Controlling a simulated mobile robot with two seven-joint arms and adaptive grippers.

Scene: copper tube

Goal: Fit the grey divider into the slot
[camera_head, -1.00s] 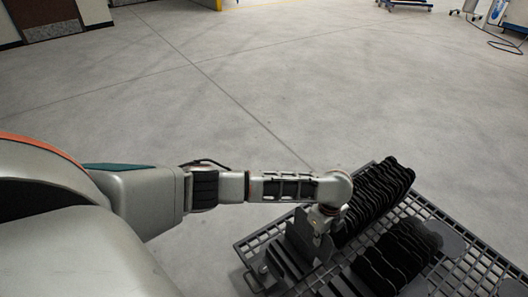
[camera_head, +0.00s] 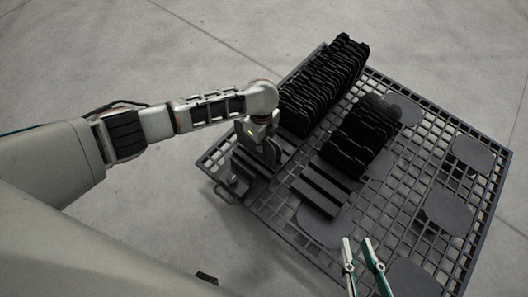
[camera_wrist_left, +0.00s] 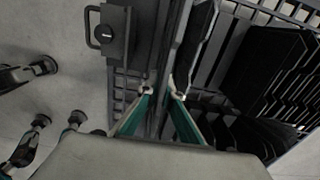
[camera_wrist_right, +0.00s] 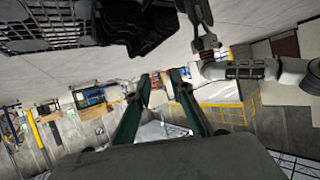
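A dark grey plate, apparently the divider (camera_head: 264,150), stands near upright at the left corner of the rack, directly under my left gripper (camera_head: 250,128). In the left wrist view the left gripper (camera_wrist_left: 162,91) has its fingertips apart, with a narrow grey edge running between them; I cannot tell whether either finger touches it. The slot itself is not clearly seen; the gripper and plate cover that area. My right gripper (camera_head: 359,243) is open and empty above the rack's near edge; its spread fingers also show in the right wrist view (camera_wrist_right: 160,82).
The dark grid rack (camera_head: 437,160) carries a long row of black plates (camera_head: 325,80) and a shorter row (camera_head: 362,135). Flat rounded pads (camera_head: 447,211) lie on its right. A box with a handle (camera_wrist_left: 118,35) is beside the left gripper.

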